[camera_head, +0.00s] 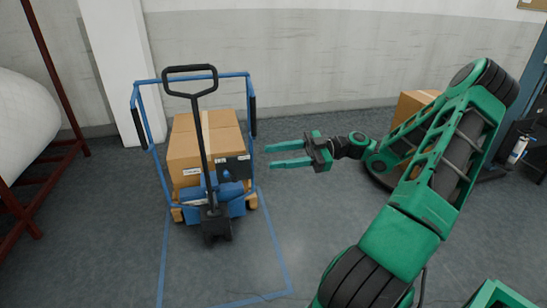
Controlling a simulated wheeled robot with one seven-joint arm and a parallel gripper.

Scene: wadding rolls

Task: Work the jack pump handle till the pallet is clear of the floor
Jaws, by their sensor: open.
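The pallet jack (213,208) stands left of the middle, with a blue pump body and a dark wheel at its foot. Its black pump handle (200,128) rises nearly upright to a loop grip (190,69) at the top. The wooden pallet (252,201) shows only in part behind the jack, under stacked cardboard boxes (193,150); its gap to the floor cannot be told. My gripper (268,154) is open and empty, with green fingers pointing left, to the right of the handle and apart from it.
A blue tubular frame (249,105) with black grips stands around the boxes. Blue tape (275,240) marks the floor. A white roll (25,125) rests on a red rack (20,215) at left. Another box (412,104) is behind my arm. A white pillar (118,60) stands at the wall.

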